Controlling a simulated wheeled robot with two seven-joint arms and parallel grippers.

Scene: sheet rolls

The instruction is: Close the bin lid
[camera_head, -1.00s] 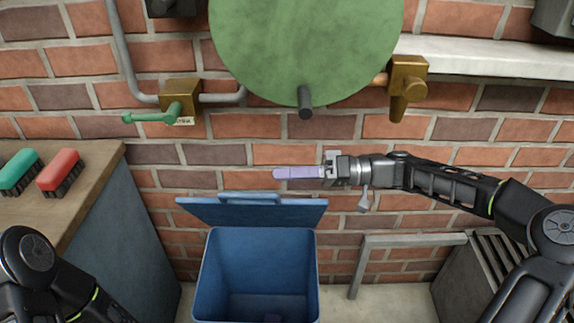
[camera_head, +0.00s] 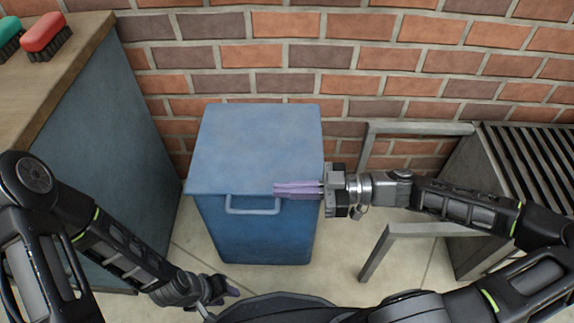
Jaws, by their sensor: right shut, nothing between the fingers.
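The blue bin (camera_head: 260,232) stands on the floor against the brick wall. Its lighter blue lid (camera_head: 255,140) lies flat over the top, so the inside is hidden. A handle (camera_head: 252,208) shows at the lid's front edge. My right gripper (camera_head: 276,189) is shut and empty, its purple fingers lying across the lid's front right edge. Whether they touch the lid is hard to tell. My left gripper (camera_head: 235,293) is low in front of the bin, apart from it; its fingers are mostly hidden or too small to judge.
A wooden-topped counter (camera_head: 75,65) with a red brush (camera_head: 46,33) and a green brush (camera_head: 9,38) stands left of the bin. A slatted metal rack (camera_head: 530,160) and a grey frame (camera_head: 400,232) stand to the right. Floor in front of the bin is partly clear.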

